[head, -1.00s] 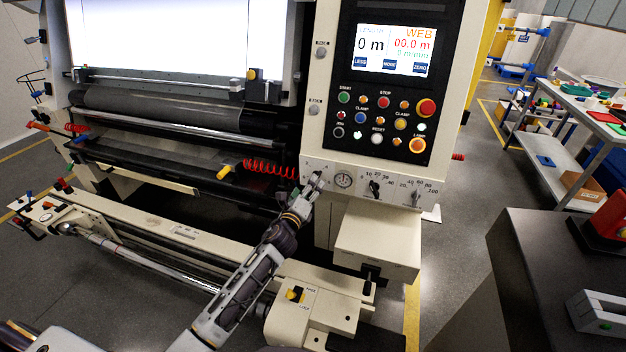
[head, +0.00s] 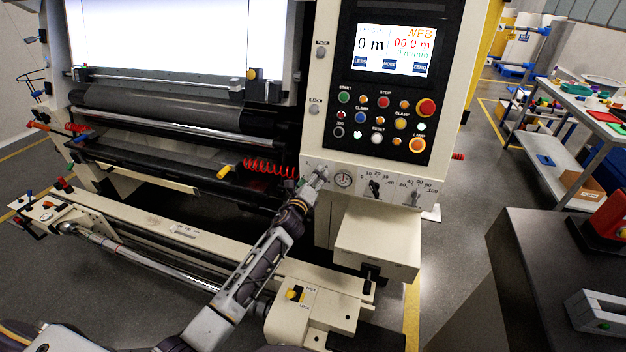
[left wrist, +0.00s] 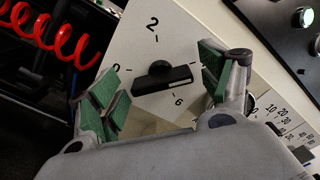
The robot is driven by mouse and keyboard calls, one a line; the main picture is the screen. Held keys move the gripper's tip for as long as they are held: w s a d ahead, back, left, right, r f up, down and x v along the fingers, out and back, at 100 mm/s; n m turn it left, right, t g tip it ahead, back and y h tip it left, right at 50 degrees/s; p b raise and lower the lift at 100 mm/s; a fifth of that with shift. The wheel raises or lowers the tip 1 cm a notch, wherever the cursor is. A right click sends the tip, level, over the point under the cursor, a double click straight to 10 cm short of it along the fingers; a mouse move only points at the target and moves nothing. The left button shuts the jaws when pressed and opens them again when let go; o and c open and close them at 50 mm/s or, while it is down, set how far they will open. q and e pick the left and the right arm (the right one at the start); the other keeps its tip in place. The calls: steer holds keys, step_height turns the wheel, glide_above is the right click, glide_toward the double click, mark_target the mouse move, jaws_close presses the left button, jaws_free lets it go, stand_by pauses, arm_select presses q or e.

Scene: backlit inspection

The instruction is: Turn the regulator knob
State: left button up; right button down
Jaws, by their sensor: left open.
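A black bar-shaped knob (left wrist: 162,77) sits on a pale dial plate marked 0, 2 and 6 in the left wrist view. My left gripper (left wrist: 163,88) is open, its green-padded fingers on either side of the knob with visible gaps. I cannot tell how deep the fingertips reach. In the head view my left gripper (head: 319,178) is at the left end of the pale control strip (head: 395,200) and hides this knob. A round gauge (head: 343,180) is just right of it. My right gripper is not in view.
Two more dials, a black one (head: 375,188) and another (head: 415,196), sit farther right on the strip. A button panel (head: 385,130) is above. A red coiled hose (head: 270,168) hangs left of the gripper. A beige box (head: 375,250) juts out below.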

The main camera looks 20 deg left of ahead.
arm_select(q)
steer(key=c, duration=1)
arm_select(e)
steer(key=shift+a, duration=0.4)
